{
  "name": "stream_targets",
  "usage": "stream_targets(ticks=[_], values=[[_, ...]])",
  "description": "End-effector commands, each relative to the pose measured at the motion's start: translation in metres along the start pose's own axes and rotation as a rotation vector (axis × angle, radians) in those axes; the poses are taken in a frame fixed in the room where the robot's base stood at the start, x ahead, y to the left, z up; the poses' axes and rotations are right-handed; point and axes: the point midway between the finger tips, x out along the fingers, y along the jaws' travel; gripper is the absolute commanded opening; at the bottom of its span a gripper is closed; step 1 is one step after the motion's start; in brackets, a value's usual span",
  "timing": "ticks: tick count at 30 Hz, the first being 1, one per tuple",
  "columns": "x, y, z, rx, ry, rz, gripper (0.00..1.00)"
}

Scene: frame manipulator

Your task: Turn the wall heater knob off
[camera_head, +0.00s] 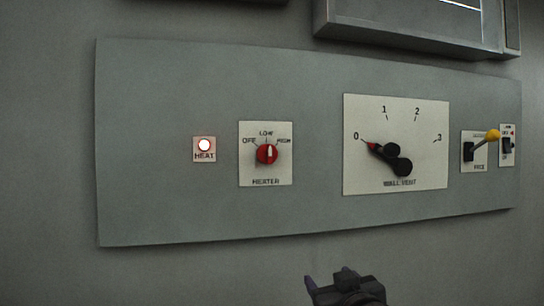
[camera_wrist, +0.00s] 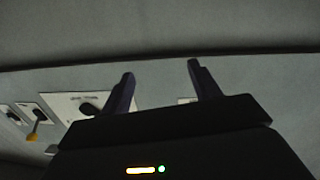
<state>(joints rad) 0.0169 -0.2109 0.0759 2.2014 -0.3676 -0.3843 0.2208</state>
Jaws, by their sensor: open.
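The red heater knob (camera_head: 267,154) sits on a white plate (camera_head: 265,178) marked OFF, LOW and HIGH. Its pale pointer line stands about upright, near LOW. The round HEAT light (camera_head: 204,145) to its left glows bright. My gripper (camera_head: 328,285) is at the bottom edge of the head view, below the panel and to the right of the knob, apart from it. In the wrist view my gripper (camera_wrist: 160,75) has its two fingers spread with nothing between them. The heater knob cannot be made out in the wrist view.
A grey wall panel (camera_head: 165,205) carries the controls. Right of the heater is a wall vent dial (camera_head: 390,165) with a black knob, its red tip at 0. Farther right are a yellow-tipped lever (camera_head: 491,136) and a small switch (camera_head: 507,146). A frame (camera_head: 400,32) juts out above.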

Motion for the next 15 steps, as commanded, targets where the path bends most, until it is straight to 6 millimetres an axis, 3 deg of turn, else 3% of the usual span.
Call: stream_targets(ticks=[1, 3, 6, 9, 15], values=[[-0.007, -0.007, -0.052, -0.026, 0.132, -0.029, 0.62], [-0.020, -0.018, -0.104, -0.056, 0.279, -0.072, 0.62], [-0.037, -0.030, -0.150, -0.085, 0.418, -0.119, 0.62], [-0.046, -0.036, -0.167, -0.099, 0.475, -0.141, 0.62], [-0.047, -0.037, -0.168, -0.099, 0.480, -0.143, 0.62]])
